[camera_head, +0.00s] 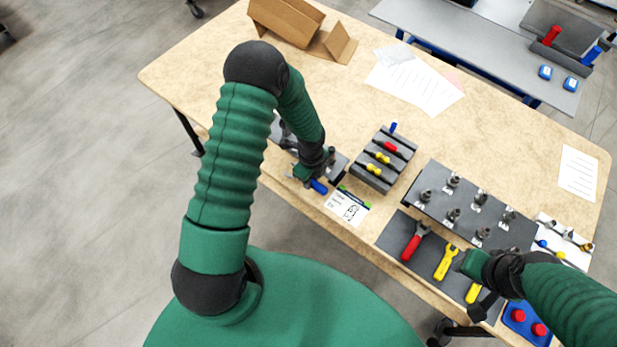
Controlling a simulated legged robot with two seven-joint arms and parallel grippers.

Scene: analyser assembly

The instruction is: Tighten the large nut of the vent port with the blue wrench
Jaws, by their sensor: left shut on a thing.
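My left gripper (308,177) is at the left front part of the table, shut on the blue wrench (319,187). Only the wrench's blue handle shows clearly, pointing toward the table's front edge. A grey assembly (340,163) sits beside and behind this gripper, largely covered by my arm. I cannot make out the vent port or its large nut, nor whether the wrench touches it. My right gripper (466,262) is over the grey tool mat, beside a yellow-handled wrench; its jaws are too small to read.
A red wrench (411,246) and yellow wrenches (446,263) lie on the mat (393,232). A cardboard box (284,20) is at the back.

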